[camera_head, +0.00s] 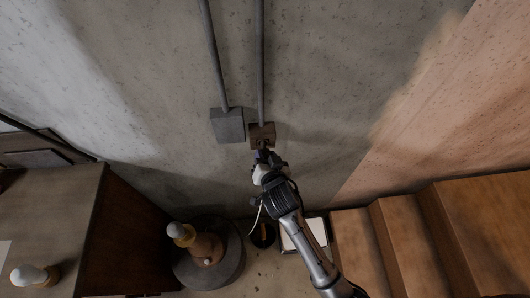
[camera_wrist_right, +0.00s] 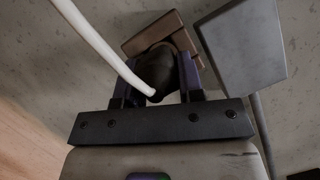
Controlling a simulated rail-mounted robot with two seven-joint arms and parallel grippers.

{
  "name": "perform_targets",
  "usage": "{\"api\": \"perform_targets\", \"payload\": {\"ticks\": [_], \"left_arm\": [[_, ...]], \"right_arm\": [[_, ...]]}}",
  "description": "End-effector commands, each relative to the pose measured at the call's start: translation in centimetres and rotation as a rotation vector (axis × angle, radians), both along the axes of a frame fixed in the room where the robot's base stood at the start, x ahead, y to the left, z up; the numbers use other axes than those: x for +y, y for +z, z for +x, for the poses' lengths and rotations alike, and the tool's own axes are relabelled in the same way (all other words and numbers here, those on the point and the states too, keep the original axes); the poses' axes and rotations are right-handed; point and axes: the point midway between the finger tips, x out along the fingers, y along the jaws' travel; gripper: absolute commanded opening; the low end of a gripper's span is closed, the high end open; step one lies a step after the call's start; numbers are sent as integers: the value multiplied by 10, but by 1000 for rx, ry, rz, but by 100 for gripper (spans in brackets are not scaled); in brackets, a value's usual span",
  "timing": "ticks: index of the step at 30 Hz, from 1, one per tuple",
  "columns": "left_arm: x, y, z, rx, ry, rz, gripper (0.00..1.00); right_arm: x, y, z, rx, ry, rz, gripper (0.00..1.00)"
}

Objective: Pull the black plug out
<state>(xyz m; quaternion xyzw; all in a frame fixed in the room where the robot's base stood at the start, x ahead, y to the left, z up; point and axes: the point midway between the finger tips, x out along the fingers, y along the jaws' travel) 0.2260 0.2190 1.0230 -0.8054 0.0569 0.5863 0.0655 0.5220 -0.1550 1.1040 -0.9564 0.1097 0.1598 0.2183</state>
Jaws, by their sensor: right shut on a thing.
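The black plug (camera_wrist_right: 157,70) sits between the two fingers of my right gripper (camera_wrist_right: 157,82) in the wrist view, and the gripper is shut on it. A white cable (camera_wrist_right: 100,45) runs from the upper left to the plug. The plug's far end is against or very near a brown socket box (camera_wrist_right: 150,38) on the wall; I cannot tell how deep it sits. In the head view my right gripper (camera_head: 263,156) is just below the brown socket box (camera_head: 262,131), and the plug is mostly hidden. My left gripper is not in view.
A grey box (camera_head: 227,126) with a conduit is on the wall just left of the socket box. Wooden steps (camera_head: 400,245) rise at the lower right. A cabinet (camera_head: 60,215) stands at the left, and a round dark base (camera_head: 222,265) with bulb-topped thing is near the arm.

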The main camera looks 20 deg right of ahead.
Motion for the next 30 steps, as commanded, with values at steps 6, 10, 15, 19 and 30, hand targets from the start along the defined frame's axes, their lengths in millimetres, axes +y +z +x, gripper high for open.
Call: {"api": "perform_targets", "payload": {"ticks": [6, 10, 15, 19, 30], "left_arm": [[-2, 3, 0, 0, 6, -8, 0], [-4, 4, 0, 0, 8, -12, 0], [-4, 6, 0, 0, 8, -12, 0], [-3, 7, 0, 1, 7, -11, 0], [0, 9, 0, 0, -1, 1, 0]], "right_arm": [[3, 0, -8, 1, 0, 1, 12], [4, 0, -13, 1, 0, 1, 12], [6, 1, -19, 0, 1, 0, 12], [8, 0, -24, 1, 0, 0, 12], [12, 0, -36, 0, 1, 0, 12]]}}
